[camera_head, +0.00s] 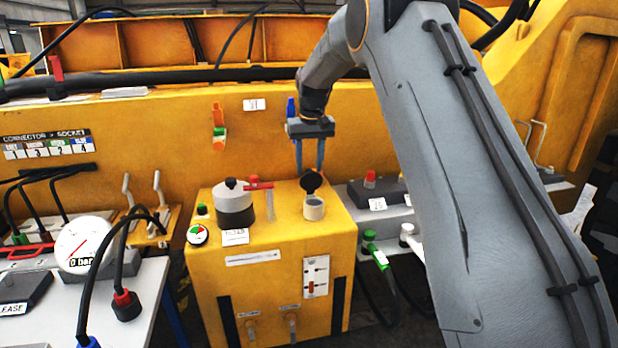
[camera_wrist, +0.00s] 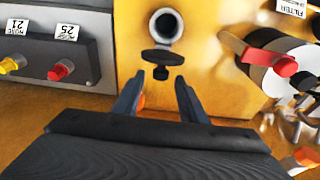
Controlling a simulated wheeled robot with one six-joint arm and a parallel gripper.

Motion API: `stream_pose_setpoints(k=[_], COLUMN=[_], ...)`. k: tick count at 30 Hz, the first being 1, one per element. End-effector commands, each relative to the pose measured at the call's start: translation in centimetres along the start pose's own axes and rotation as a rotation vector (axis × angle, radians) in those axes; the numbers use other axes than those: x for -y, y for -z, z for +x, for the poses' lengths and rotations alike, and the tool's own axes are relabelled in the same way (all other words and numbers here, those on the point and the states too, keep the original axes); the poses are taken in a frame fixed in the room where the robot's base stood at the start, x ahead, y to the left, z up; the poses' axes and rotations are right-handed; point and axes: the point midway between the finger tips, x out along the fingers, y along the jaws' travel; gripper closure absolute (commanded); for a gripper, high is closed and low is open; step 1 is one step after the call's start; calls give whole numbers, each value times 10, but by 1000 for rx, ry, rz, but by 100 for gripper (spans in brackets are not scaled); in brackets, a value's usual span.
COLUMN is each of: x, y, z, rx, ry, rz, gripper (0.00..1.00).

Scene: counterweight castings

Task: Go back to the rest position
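My gripper (camera_head: 309,158) hangs pointing down over the right rear part of the yellow tank unit (camera_head: 270,265). Its two blue-grey fingers are apart, with nothing between them. In the wrist view, the fingers (camera_wrist: 158,92) also stand apart and empty. Just beyond the fingertips is the filler neck (camera_head: 314,210) with its black cap (camera_head: 311,181) swung up, leaving the mouth open. In the wrist view, the open mouth (camera_wrist: 166,25) and the dark cap (camera_wrist: 162,57) lie ahead of the fingers, apparently not touched.
A dark canister (camera_head: 235,205) with a red lever (camera_head: 259,186) stands left of the filler neck. A grey box with a red knob (camera_head: 370,180) is at right. A gauge (camera_head: 84,244) and hoses are on the left bench. The yellow machine wall (camera_head: 170,140) is close behind my gripper.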

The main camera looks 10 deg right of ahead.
Motion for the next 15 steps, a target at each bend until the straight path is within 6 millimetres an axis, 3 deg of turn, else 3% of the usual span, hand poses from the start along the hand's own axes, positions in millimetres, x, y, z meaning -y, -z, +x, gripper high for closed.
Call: stream_pose_setpoints(k=[15], x=[0], y=[0], z=[-13], rx=[0], ry=[0], rz=[0], gripper=[61])
